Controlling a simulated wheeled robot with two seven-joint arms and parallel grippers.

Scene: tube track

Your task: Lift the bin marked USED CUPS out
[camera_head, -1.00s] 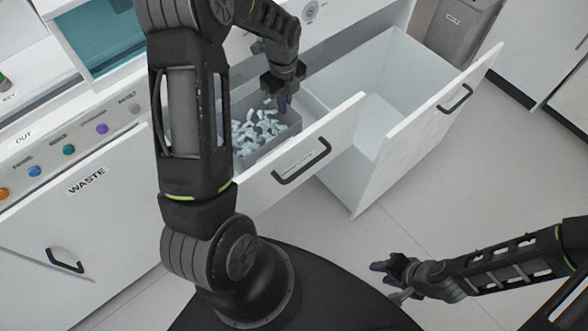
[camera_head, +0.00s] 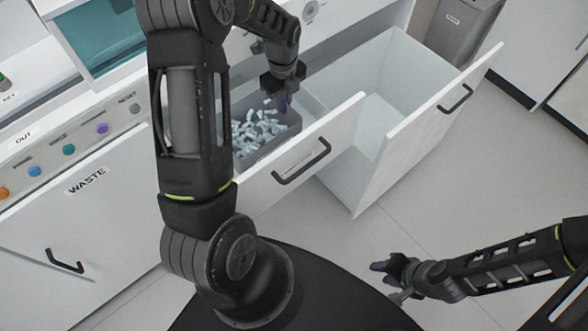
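A grey bin (camera_head: 283,133) full of small pale cups or pieces (camera_head: 252,128) sits inside an open white drawer (camera_head: 318,141). My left arm hides its left part, and no USED CUPS marking can be read. My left gripper (camera_head: 284,101) points down at the bin's far right rim. Its fingers look close together, but whether they are shut on the rim cannot be told. My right gripper (camera_head: 380,267) is over the floor at the lower right, away from the drawers; its finger gap is not clear.
A second open drawer (camera_head: 420,140), deep, white and empty, stands right of the bin's drawer. A closed front marked WASTE (camera_head: 86,181) is at the left, below a row of coloured buttons (camera_head: 69,149). A grey container (camera_head: 462,30) stands at the back right. The floor at right is clear.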

